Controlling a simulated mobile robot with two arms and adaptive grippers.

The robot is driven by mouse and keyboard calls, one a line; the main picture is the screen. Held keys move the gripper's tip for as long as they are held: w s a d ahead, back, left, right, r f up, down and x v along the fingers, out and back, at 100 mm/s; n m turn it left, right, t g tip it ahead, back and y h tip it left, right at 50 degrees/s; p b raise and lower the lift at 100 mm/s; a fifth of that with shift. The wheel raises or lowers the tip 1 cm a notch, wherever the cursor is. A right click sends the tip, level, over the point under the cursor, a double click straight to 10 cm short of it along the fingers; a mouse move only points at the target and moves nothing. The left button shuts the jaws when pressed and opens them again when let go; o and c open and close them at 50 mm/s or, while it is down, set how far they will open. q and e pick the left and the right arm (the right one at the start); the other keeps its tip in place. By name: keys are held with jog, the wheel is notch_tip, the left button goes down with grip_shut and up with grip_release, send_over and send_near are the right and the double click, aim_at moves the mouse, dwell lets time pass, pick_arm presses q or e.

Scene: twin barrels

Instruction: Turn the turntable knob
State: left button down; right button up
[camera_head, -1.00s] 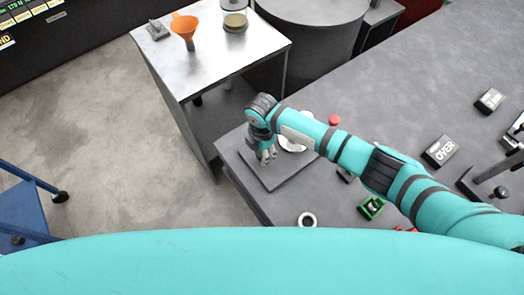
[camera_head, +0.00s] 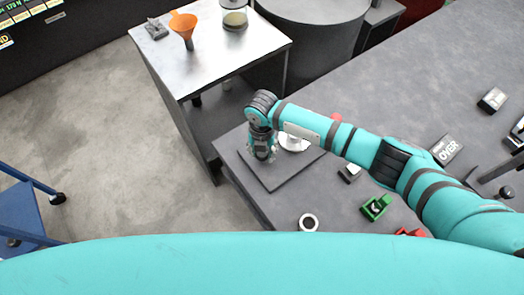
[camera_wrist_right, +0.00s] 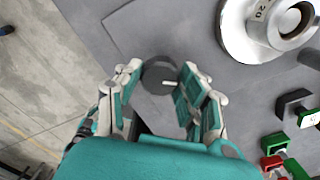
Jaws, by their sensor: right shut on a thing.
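The turntable knob (camera_wrist_right: 158,77) is a dark grey round knob with a white mark, on a flat grey plate (camera_wrist_right: 130,30). In the wrist view my right gripper (camera_wrist_right: 156,88) has its fingers on both sides of the knob and is shut on it. In the head view the right gripper (camera_head: 262,155) points down onto the plate (camera_head: 285,175) at the table's left corner and hides the knob. A white round turntable (camera_head: 296,142) stands behind my wrist; it also shows in the wrist view (camera_wrist_right: 240,30) with a metal piece on it. My left gripper is not in view.
A metal side table (camera_head: 210,60) with an orange funnel (camera_head: 184,27) stands at upper left. The plate is near the table's edge.

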jog(key=shift+n, duration=0.3)
dwell(0.4)
jog(key=o, duration=1.2)
notch_tip(320, 180, up, 12)
jog(key=shift+r, duration=0.1)
